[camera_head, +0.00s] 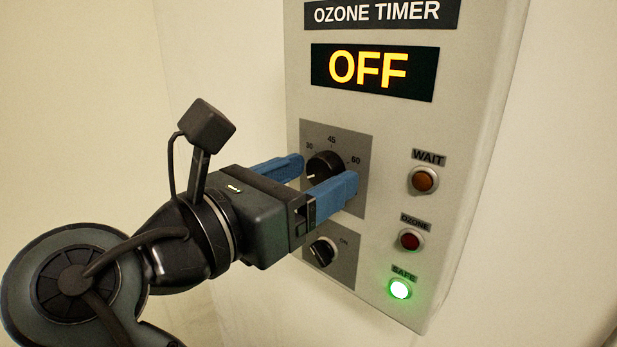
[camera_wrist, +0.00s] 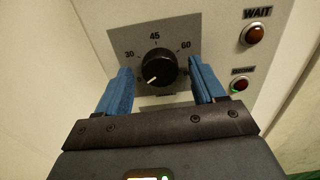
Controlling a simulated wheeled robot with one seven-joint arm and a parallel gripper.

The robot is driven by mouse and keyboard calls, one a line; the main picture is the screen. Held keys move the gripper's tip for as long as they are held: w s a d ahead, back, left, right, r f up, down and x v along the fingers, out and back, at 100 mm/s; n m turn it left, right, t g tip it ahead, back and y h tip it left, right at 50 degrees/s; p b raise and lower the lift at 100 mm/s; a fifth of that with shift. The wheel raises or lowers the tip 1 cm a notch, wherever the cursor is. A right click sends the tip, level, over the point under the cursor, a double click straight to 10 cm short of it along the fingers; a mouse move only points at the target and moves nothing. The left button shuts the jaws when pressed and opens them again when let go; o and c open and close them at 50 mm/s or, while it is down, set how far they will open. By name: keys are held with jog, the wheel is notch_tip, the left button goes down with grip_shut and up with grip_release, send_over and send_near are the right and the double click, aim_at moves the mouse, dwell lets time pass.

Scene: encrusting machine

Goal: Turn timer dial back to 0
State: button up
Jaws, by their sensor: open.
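The timer dial (camera_head: 322,166) is a round black knob with a white pointer line, on a grey scale plate (camera_head: 350,143) marked 30, 45 and 60. In the wrist view the dial (camera_wrist: 159,68) shows whole, its pointer aimed to the lower left, below the 30 mark. My gripper (camera_head: 313,180) has two blue fingers, open. In the wrist view the fingers (camera_wrist: 161,83) stand to the left and right of the dial, with a gap on each side. The lower part of the scale is partly hidden.
The panel is the grey ozone timer box (camera_head: 470,95), with a lit OFF display (camera_head: 373,70). A black switch (camera_head: 323,251) sits close below my gripper. WAIT (camera_head: 423,180) and OZONE (camera_head: 410,239) lamps are on the right; the SAFE lamp (camera_head: 400,289) glows green.

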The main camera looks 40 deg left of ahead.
jog(key=s+b, duration=0.1)
jog(key=s, duration=0.6)
jog(key=shift+s+a, duration=0.3)
jog(key=shift+s, duration=0.1)
dwell(0.4)
